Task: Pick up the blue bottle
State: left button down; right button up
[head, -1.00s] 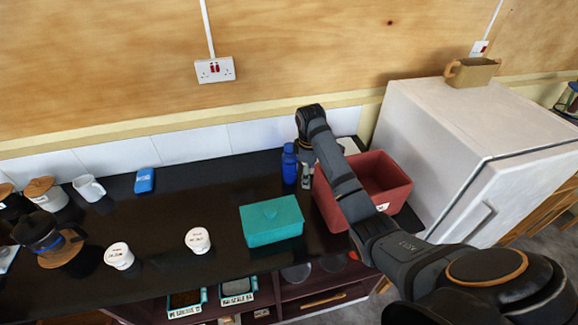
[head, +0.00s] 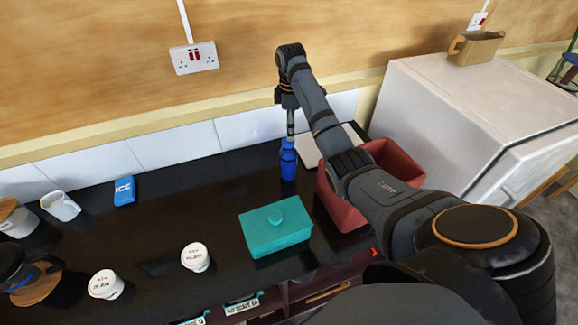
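The blue bottle (head: 288,166) stands upright on the dark countertop towards the back wall, just left of the red bin. My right arm reaches over from the right. Its gripper (head: 290,132) points down directly above the bottle's cap in the picture. I cannot tell whether the fingers touch the cap, and their opening is too small and edge-on to read. My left gripper is not in view.
A red bin (head: 335,205) and a white fridge (head: 440,110) stand to the right. A teal lidded box (head: 275,230) sits in front of the bottle. White jars (head: 195,257) and a blue ice pack (head: 124,191) lie left. The counter (head: 235,185) left of the bottle is clear.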

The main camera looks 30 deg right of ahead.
aim_at(288, 143)
jog(key=f+b, duration=0.1)
jog(key=f, duration=0.1)
jog(key=w+f, duration=0.1)
jog(key=shift+w+f+b, duration=0.15)
jog(key=shift+f+b, duration=0.2)
jog(key=shift+f, duration=0.05)
jog(key=shift+w+f+p, duration=0.2)
jog(key=shift+f+p, duration=0.05)
jog(key=shift+p, duration=0.05)
jog(key=shift+s+f+p, duration=0.25)
jog(key=shift+f+p, duration=0.7)
jog(key=shift+f, duration=1.05)
jog(key=shift+w+f, duration=0.1)
jog(key=shift+f, duration=0.05)
jog(key=c, duration=0.9)
grip_shut()
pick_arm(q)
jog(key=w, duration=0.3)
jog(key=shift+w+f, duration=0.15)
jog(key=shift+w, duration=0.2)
